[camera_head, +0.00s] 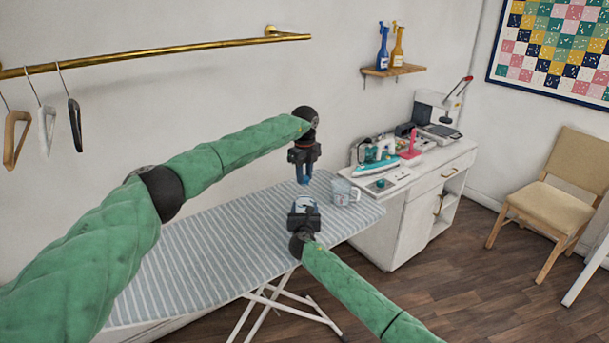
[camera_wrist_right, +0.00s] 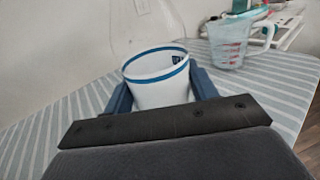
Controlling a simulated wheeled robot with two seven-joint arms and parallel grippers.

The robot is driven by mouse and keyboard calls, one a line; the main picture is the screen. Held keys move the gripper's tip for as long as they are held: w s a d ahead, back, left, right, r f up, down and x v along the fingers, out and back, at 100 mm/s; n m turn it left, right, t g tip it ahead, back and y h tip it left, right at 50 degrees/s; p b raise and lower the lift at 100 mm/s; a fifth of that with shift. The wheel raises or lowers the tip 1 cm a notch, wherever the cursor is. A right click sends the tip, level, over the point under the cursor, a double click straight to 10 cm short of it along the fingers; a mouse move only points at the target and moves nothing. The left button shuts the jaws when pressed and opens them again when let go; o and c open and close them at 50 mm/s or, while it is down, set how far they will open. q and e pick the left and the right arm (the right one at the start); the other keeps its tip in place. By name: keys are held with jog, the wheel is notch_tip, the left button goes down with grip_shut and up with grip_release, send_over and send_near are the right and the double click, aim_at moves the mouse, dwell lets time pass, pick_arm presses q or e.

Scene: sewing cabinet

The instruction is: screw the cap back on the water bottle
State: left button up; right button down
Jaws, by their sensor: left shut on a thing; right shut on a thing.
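My right gripper (camera_head: 304,203) is shut around the bottle above the ironing board. In the head view only a small pale part of the bottle (camera_head: 305,201) shows between the jaws.
A clear measuring cup (camera_head: 344,192) with red markings stands on the striped ironing board (camera_head: 200,255), right of the bottle. A white cabinet (camera_head: 420,215) with an iron (camera_head: 376,167) and a sewing machine stands behind at right. The board's left part is clear.

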pick_arm(q)
jog(key=m, duration=1.2)
jog(key=shift+w+m, duration=0.1)
jog(key=shift+m, duration=0.3)
jog(key=m, duration=1.2)
jog(key=o, duration=1.1)
jog(key=shift+r, duration=2.2)
